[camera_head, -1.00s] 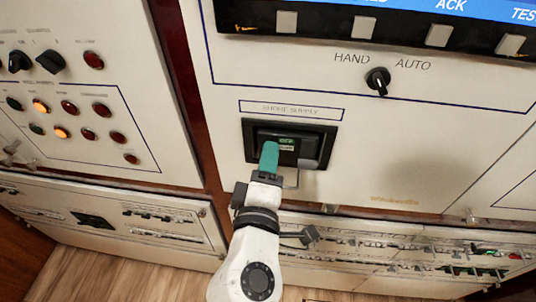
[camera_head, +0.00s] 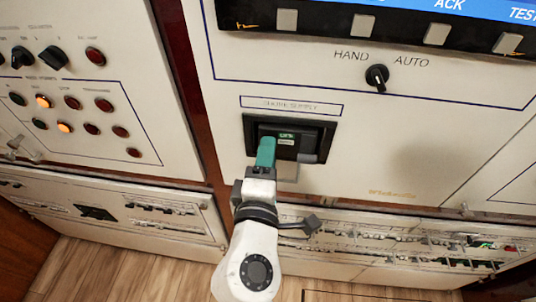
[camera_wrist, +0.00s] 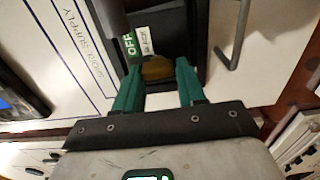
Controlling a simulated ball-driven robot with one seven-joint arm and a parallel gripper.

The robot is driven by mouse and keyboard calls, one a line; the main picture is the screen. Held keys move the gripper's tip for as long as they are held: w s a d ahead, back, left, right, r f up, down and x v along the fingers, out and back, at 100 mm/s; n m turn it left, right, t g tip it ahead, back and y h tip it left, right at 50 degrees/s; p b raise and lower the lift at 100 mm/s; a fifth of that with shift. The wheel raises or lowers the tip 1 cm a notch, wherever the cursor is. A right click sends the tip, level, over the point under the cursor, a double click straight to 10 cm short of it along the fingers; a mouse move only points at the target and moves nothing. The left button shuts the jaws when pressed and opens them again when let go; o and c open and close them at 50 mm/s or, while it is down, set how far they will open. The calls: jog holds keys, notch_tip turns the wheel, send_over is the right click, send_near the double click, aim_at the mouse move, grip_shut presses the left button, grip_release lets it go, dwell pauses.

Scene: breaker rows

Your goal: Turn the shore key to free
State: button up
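The shore supply unit (camera_head: 311,146) is a black recessed box in the white panel, under a "SHORE SUPPLY" label. It also shows in the wrist view (camera_wrist: 182,30), with a green OFF tag (camera_wrist: 129,45) and a white tag beside it. A brass-coloured piece (camera_wrist: 157,69), perhaps the key, stands between the two teal fingers of my gripper (camera_wrist: 159,82). The fingers lie close on either side of it; whether they press on it cannot be told. In the head view my gripper (camera_head: 265,153) covers the lower left of the unit and hides the brass piece.
A grey metal loop (camera_wrist: 235,38) sticks out right of the unit in the wrist view. A HAND/AUTO selector (camera_head: 377,77) is above right. A panel with lamps and knobs (camera_head: 65,100) stands at the left. Breaker rows (camera_head: 415,245) run below.

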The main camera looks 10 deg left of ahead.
jog(key=shift+o, duration=0.5)
jog(key=s+b, duration=0.2)
jog(key=s, duration=0.8)
jog(key=shift+s+a+b, duration=0.2)
jog(key=shift+s+b, duration=0.1)
jog(key=shift+s, duration=0.1)
